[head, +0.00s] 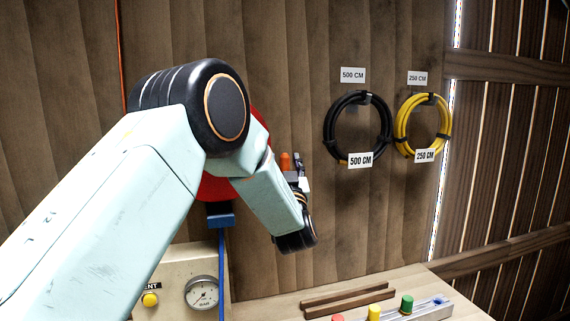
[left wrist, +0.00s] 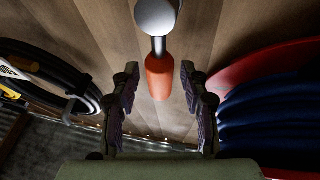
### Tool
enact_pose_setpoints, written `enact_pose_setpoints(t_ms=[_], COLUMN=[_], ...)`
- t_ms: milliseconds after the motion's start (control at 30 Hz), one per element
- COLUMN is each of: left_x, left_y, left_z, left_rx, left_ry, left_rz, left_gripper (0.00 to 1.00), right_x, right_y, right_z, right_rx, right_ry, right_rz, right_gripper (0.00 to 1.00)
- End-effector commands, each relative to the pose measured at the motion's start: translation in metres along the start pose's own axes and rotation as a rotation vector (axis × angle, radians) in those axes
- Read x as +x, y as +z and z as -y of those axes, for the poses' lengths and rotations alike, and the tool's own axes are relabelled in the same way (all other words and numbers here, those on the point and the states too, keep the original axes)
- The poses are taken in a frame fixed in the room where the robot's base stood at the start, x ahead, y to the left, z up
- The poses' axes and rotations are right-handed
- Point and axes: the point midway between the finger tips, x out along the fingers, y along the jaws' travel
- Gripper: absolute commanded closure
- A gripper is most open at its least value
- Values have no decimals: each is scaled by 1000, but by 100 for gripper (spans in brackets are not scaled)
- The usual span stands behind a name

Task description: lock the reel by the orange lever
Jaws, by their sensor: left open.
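The orange lever (head: 284,161) shows as a small upright tip just right of my left arm in the head view. In the left wrist view its orange grip (left wrist: 160,77) hangs from a metal stem with a round grey end. The red reel (head: 214,188) is mostly hidden behind my arm; its red rim (left wrist: 262,65) and wound blue hose are at the right in the left wrist view. My left gripper (left wrist: 160,72) is open, with one finger either side of the grip in the picture. I see no contact; depth between them is unclear. My right gripper is out of view.
A black hose coil (head: 358,130) and a yellow coil (head: 423,125) hang on the wooden wall. A panel with a gauge (head: 201,293) and yellow button stands below. A bench at the bottom carries wooden strips (head: 348,299) and coloured knobs. A blue hose (head: 221,265) hangs down.

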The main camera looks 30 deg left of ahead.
Motion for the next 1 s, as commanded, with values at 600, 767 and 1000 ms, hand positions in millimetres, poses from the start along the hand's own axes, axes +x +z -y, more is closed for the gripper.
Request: enact_pose_setpoints(t_ms=[600, 767, 1000], left_x=[0, 0, 0], left_y=[0, 0, 0], left_z=[0, 0, 0], left_rx=[0, 0, 0], left_ry=[0, 0, 0], left_rz=[1, 0, 0], left_gripper=[100, 100, 100], right_x=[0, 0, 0], right_y=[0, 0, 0], right_z=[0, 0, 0], right_rx=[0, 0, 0], right_ry=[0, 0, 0], right_rz=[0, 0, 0], right_gripper=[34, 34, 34])
